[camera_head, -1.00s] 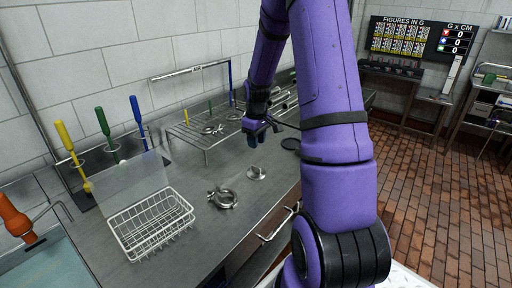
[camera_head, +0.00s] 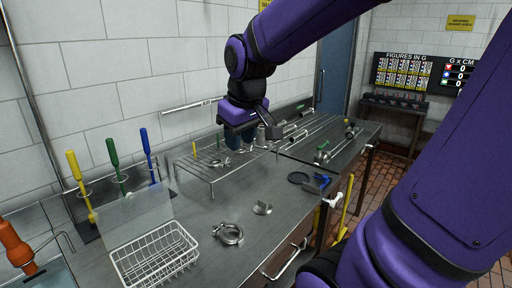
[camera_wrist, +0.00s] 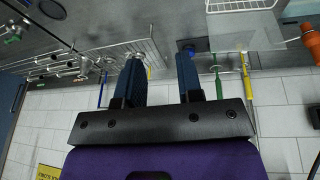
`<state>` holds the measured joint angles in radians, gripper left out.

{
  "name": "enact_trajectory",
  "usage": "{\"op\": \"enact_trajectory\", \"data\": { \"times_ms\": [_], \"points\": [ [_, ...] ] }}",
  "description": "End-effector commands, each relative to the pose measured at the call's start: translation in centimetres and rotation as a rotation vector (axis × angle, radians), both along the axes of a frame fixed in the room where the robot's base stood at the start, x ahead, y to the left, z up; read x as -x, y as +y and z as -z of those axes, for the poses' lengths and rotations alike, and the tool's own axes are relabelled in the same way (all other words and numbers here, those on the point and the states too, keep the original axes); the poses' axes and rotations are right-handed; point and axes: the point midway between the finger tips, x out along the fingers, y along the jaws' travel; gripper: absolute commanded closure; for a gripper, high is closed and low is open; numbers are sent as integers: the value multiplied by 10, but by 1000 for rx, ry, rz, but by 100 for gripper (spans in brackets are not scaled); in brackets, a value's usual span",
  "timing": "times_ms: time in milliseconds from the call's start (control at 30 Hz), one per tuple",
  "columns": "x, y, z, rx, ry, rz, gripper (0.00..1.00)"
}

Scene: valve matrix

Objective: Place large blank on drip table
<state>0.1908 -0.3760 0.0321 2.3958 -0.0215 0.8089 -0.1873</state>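A small round steel piece with a raised middle (camera_head: 262,208), which may be the large blank, lies on the steel counter. A wire rack table (camera_head: 205,177), which looks like the drip table, stands at the back against the wall with metal fittings on it. My gripper (camera_head: 248,142) is above the right part of this rack, fingers pointing down. In the wrist view my gripper (camera_wrist: 160,75) has its two blue fingers apart, with nothing visible between them. In that view the rack (camera_wrist: 140,50) is to the left. The body of my gripper hides part of the rack's far side.
A ring clamp (camera_head: 228,233) and a white wire basket (camera_head: 155,256) are on the counter's front left. Yellow, green and blue brushes (camera_head: 148,155) stand at the wall. A black ring (camera_head: 298,178) and a blue-handled part (camera_head: 318,185) lie to the right.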

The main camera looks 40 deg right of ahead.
Motion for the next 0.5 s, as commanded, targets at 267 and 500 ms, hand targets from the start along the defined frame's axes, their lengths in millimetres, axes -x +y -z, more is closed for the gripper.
{"op": "enact_trajectory", "data": {
  "times_ms": [267, 500],
  "points": [
    [73, 40, -25, -52, -113, 12, 66],
    [106, 52, -28, -88, -155, 20, 66]
  ]
}}
